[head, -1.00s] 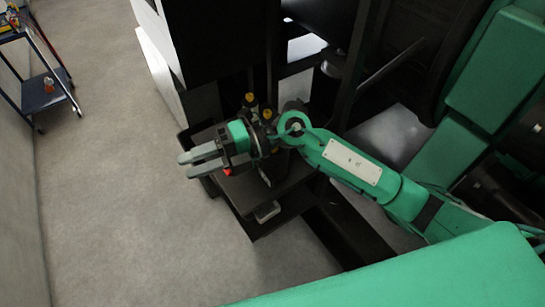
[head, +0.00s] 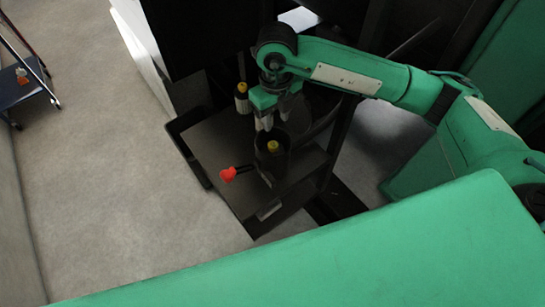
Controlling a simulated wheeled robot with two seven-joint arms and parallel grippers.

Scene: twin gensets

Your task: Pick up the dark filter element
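A dark cylinder (head: 271,163) with a yellow centre on top stands upright on the dark shelf (head: 215,150); it looks like the dark filter element, though dark on dark makes its outline hard to read. My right gripper (head: 273,120) points down just above and behind it in the head view. Its two pale fingers are apart, with nothing visible between them. Whether a fingertip touches the cylinder's rim, I cannot tell. My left gripper is not in view.
A red-ended lever (head: 228,174) sticks out left of the cylinder. Another yellow-topped dark part (head: 241,97) stands behind, close to my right gripper. Dark uprights and a cabinet crowd the back. A blue cart (head: 22,85) stands far left; the grey floor between is clear.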

